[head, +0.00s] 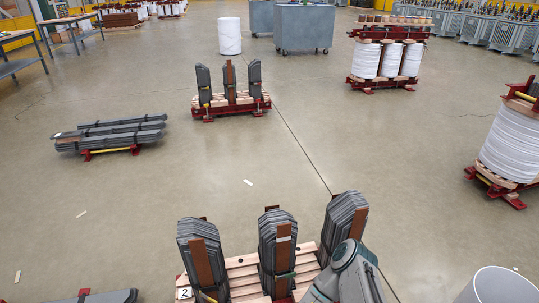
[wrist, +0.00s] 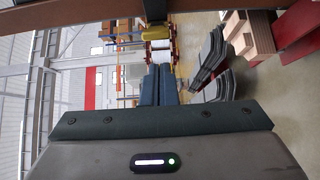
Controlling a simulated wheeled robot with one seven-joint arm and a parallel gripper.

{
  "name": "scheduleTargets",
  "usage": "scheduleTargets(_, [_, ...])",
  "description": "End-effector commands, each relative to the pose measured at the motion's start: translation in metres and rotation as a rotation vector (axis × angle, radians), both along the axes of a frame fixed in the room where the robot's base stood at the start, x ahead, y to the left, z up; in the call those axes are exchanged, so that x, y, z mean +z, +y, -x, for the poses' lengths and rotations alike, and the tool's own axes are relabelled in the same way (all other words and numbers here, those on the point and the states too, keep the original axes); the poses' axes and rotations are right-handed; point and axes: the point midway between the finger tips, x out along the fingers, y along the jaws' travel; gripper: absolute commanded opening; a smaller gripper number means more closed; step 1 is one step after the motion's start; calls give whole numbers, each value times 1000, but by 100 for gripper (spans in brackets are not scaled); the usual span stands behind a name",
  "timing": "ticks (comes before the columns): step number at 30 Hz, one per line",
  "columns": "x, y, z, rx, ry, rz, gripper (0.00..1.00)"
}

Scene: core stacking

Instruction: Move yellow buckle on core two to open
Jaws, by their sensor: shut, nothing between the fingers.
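Core two (head: 278,245) stands at the bottom of the head view, with the "2" label (head: 184,293) at its left end. It has three dark grey laminated columns with brown boards on a wooden base. A small yellow piece (head: 207,297) shows low by its left column; I cannot tell whether it is the buckle or how it is set. My gripper (wrist: 157,67) shows in the wrist view with its two blue-grey fingers together and empty. A small yellow part (wrist: 157,32) appears beyond the fingertips, unclear. My arm covers the right column's lower part in the head view.
A brown beam (wrist: 85,9) crosses the top of the wrist view close to my gripper. Another core (head: 231,105) and a grey lamination stack (head: 110,135) stand farther off. A white bin (head: 497,287) is at bottom right. Open floor lies between.

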Motion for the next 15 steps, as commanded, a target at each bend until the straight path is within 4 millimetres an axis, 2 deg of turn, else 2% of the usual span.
scheduleTargets(9, [0,1,0,0,0,0,0])
scheduleTargets(15, [1,10,3,1,1,-2,0])
